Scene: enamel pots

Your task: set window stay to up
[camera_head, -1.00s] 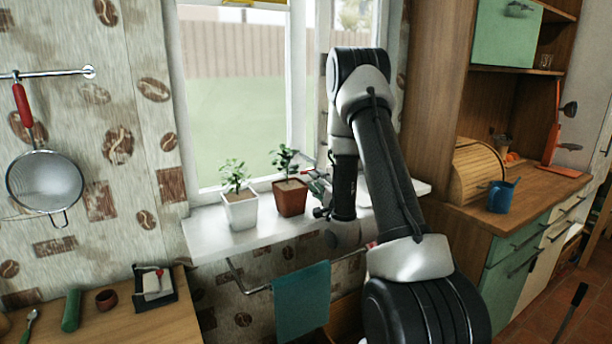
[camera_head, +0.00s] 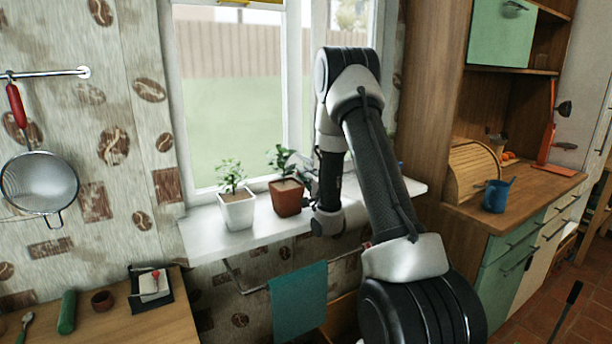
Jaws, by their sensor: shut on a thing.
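My arm reaches over the window sill (camera_head: 262,226) to the lower part of the window. My gripper (camera_head: 297,168) is small in the picture, just behind and right of the plant in the brown pot (camera_head: 286,200). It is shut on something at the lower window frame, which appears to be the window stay. The stay itself is hidden by the gripper, the leaves and my wrist, so I cannot make out its angle. The window panes (camera_head: 235,100) show a fence and grass outside.
A white pot with a plant (camera_head: 236,210) stands left of the brown pot, both close to my gripper. A teal towel (camera_head: 298,300) hangs on a rail below the sill. A wooden cabinet (camera_head: 430,110) stands to the right.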

